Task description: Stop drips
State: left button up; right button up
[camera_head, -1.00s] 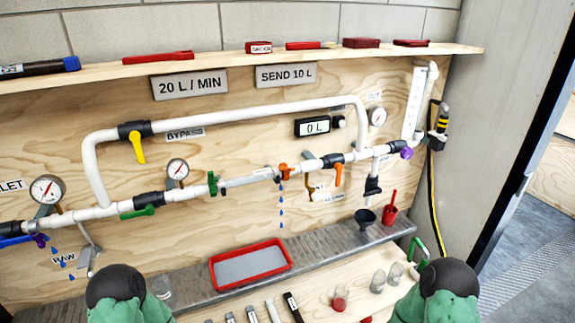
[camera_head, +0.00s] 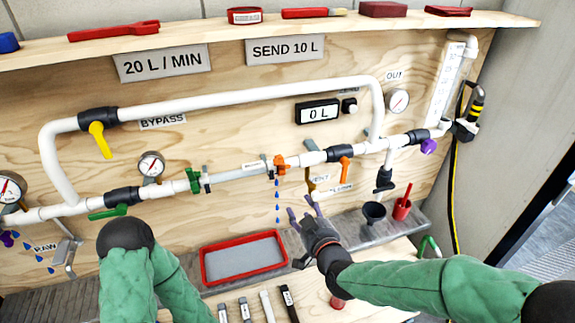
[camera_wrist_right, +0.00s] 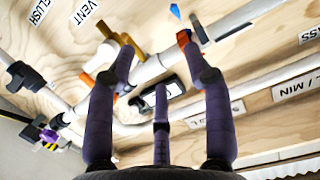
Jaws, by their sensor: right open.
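Blue drops (camera_head: 277,203) fall in a line from beside the orange fitting (camera_head: 280,165) on the lower white pipe. A green fitting (camera_head: 193,180) sits on the pipe to its left. More blue drops (camera_head: 39,257) fall at the far left near the RAW label. My right gripper (camera_head: 306,212) is open and empty, fingers up, below and right of the orange fitting. In the right wrist view its purple fingers (camera_wrist_right: 156,48) are spread toward the pipe; orange (camera_wrist_right: 183,38) and a blue drop (camera_wrist_right: 175,11) show near one fingertip. My left gripper is out of view.
A red-rimmed tray (camera_head: 204,266) lies on the ledge under the middle drops. A yellow-handled bypass valve (camera_head: 98,135) and an orange-handled valve (camera_head: 345,168) stick out from the pipes.

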jog(key=t, duration=0.2)
send_near(288, 167)
notch_tip(288, 167, down, 2)
jog(key=w, duration=0.2)
jog(key=shift+y, duration=0.4)
jog(key=b+x, duration=0.1)
jog(key=x, duration=0.4)
jog(key=b+x, duration=0.1)
jog(key=x, duration=0.4)
jog(key=shift+w+d, duration=0.15)
jog(key=shift+w, duration=0.1)
grip_shut()
